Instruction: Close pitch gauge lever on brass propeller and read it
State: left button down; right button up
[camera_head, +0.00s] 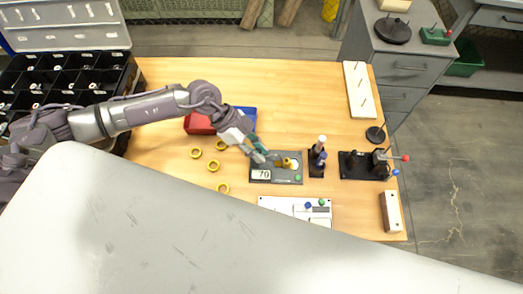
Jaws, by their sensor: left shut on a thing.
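The pitch gauge is a dark grey plate (289,180) on the wooden table. Its white display (261,174) appears to read 70, and a small green spot is at its lower right corner. The small brass propeller (287,162) sits on the plate, right of my fingertips. My left gripper (261,156) reaches in from the upper left, its fingertips at the plate's upper left part. It is shut on a small part there, seemingly the gauge lever, which the fingers mostly hide. My right gripper is not in view.
Several yellow rings (213,165) lie left of the gauge. A red bin (199,124) and a blue bin (249,116) stand behind the gripper. A dark stand (316,168) and a black fixture (354,166) are to the right. A white panel (283,203) lies in front.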

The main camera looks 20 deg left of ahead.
pick_arm(q)
jog(key=shift+a+h, duration=0.2)
jog(key=shift+h, duration=0.4)
jog(key=c, duration=1.1)
grip_release()
jog(key=shift+o, duration=0.2)
jog(key=v, duration=1.2)
jog(key=shift+s, duration=0.2)
jog(key=shift+s, duration=0.1)
